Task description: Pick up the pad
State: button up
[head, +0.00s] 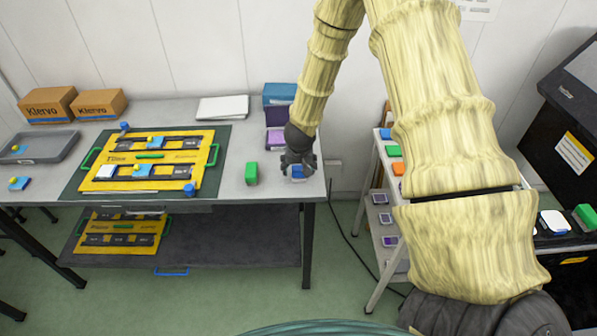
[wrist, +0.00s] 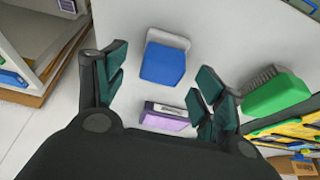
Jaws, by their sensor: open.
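My gripper (head: 298,165) is open over the right end of the grey table. In the wrist view its two dark green fingers (wrist: 162,70) stand apart with nothing clasped. A blue block with a pale grey base (wrist: 164,63) lies on the table between and beyond the fingertips. It shows partly under my gripper in the head view (head: 298,173). A flat purple-and-white pad (wrist: 164,117) lies nearer the palm in the wrist view, partly hidden by my gripper body. It also seems to show at the table's back right (head: 276,138). I cannot tell which is the task's pad.
A green block with bristle-like ridges (wrist: 278,95) stands beside the right finger, left of my gripper in the head view (head: 251,173). A yellow tray (head: 150,182) lies on a dark mat further left. A white shelf (head: 366,180) stands right of the table, across a gap.

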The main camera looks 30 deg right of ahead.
jog(key=shift+x, duration=1.3)
jog(key=c, duration=1.1)
